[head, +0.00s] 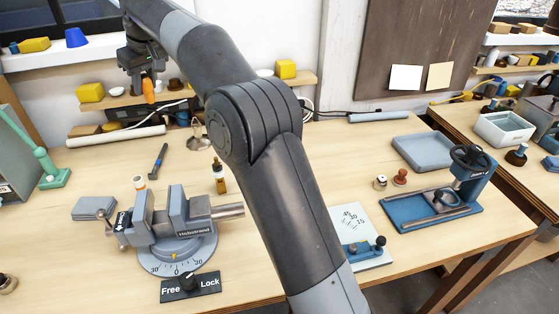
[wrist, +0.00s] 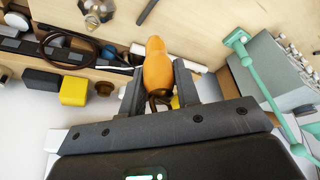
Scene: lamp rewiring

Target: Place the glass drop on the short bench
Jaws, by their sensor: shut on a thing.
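My gripper (head: 147,78) is raised over the back left of the large wooden bench, near the wall shelf. It is shut on an orange, drop-shaped piece (head: 148,92), which looks like the glass drop. In the wrist view the drop (wrist: 157,62) sits between the two dark fingers of the gripper (wrist: 160,88), its rounded end pointing away from the palm and a dark loop at its near end. A second wooden bench (head: 450,117) is at the right, partly cut off; I cannot tell whether it is the short bench.
The large bench (head: 110,235) holds a grey vise (head: 180,225), a blue tray (head: 424,151) and a blue press (head: 440,205). A white bin (head: 503,129) and small parts crowd the right bench. A green lamp arm (head: 50,175) stands at the left. My arm crosses the middle.

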